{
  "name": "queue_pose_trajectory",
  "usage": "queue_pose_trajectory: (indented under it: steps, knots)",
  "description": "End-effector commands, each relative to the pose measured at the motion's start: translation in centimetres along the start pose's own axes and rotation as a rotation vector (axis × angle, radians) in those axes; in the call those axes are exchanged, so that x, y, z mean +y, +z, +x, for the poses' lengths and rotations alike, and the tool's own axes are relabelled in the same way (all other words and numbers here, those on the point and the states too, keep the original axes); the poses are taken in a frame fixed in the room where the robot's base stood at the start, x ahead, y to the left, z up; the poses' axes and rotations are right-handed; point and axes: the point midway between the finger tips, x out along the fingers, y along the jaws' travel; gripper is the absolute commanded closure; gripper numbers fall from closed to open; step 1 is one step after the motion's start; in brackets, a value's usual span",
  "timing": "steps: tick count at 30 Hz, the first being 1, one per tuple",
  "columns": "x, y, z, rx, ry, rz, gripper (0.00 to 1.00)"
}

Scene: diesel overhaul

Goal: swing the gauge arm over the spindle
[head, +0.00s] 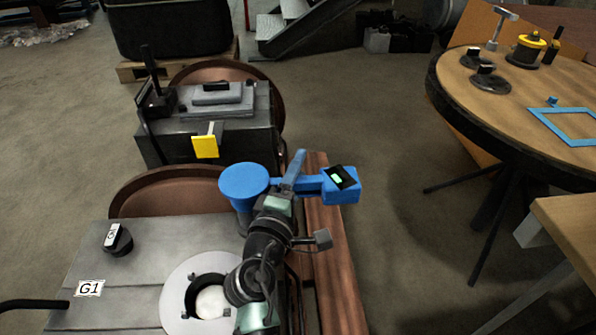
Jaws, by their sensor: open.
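The blue gauge arm (306,184) reaches right from a round blue post (244,184) and ends in a blue box with a black screen and a green readout (338,178). My gripper (296,168) is at the middle of the gauge arm, between the post and the box. Its jaws are open; I cannot tell whether they touch the arm. A pale round face (211,302) sits inside a dark opening in a light ring on the grey machine, and may be the spindle. My arm partly covers the ring. The gauge box is to the right of the ring, not above it.
The grey machine top (150,262) carries a black knob (118,239) and a G1 label (89,288). A second grey machine with a yellow tag (205,146) stands behind. A round table (510,110) with tools is at right. Open floor lies between.

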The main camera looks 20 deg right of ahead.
Motion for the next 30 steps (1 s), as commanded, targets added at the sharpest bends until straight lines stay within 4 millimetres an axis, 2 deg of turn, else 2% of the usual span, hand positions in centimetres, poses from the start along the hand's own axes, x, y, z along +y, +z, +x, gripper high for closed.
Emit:
queue_pose_trajectory:
  steps: [1,9,11,30]
  knots:
    - [0.01,0.01,-0.01,0.000,0.000,0.000,0.43]
    - [0.02,0.00,-0.03,0.000,0.001,0.000,0.91]
    - [0.02,0.00,-0.04,0.000,0.001,0.000,1.00]
    - [-0.01,-0.02,-0.06,0.000,0.000,0.000,1.00]
